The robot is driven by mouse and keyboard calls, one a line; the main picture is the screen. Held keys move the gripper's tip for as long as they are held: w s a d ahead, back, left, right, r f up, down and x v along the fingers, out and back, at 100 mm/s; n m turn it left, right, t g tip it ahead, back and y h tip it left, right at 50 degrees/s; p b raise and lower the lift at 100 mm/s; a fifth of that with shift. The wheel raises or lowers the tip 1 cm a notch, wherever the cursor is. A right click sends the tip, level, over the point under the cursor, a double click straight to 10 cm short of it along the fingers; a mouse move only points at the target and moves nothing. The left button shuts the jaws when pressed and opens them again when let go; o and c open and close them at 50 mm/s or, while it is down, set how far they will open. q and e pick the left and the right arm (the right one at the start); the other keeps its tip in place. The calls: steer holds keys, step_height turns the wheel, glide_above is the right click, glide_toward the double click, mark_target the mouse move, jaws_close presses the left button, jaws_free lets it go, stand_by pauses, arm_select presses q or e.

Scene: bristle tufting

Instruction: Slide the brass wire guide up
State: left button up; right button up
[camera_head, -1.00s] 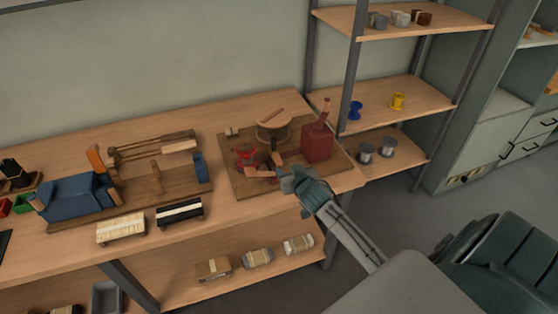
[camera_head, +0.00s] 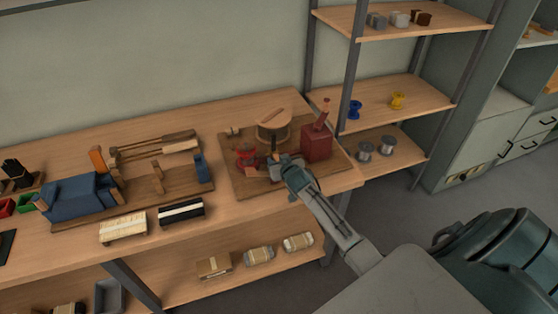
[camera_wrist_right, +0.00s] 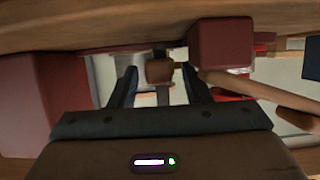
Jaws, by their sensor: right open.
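My right gripper (camera_head: 277,164) reaches in from the lower right, low over the wooden base board (camera_head: 238,188) of the tufting fixture. In the right wrist view its two fingers (camera_wrist_right: 163,88) are apart, with a small brown block (camera_wrist_right: 160,70) seen between them. I cannot tell whether they touch it. This block may be the brass wire guide, but its colour is dull and I cannot be sure. In the head view a thin dark post (camera_head: 274,142) rises just behind the gripper, whose hand hides the guide area. My left gripper is out of view.
A red box with a handle (camera_head: 317,145) stands close right of the gripper. A red round part (camera_head: 246,155) is at its left and a wooden drum (camera_head: 272,128) behind. Shelves stand at the right.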

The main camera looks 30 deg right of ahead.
mark_target(274, 148)
jaws_close()
step_height(274, 148, up, 4)
steer(key=p, duration=0.2)
steer(key=shift+f+p, duration=0.25)
steer(key=shift+p, duration=0.1)
steer(key=shift+w+f, duration=0.1)
jaws_free()
steer(key=shift+s, duration=0.2)
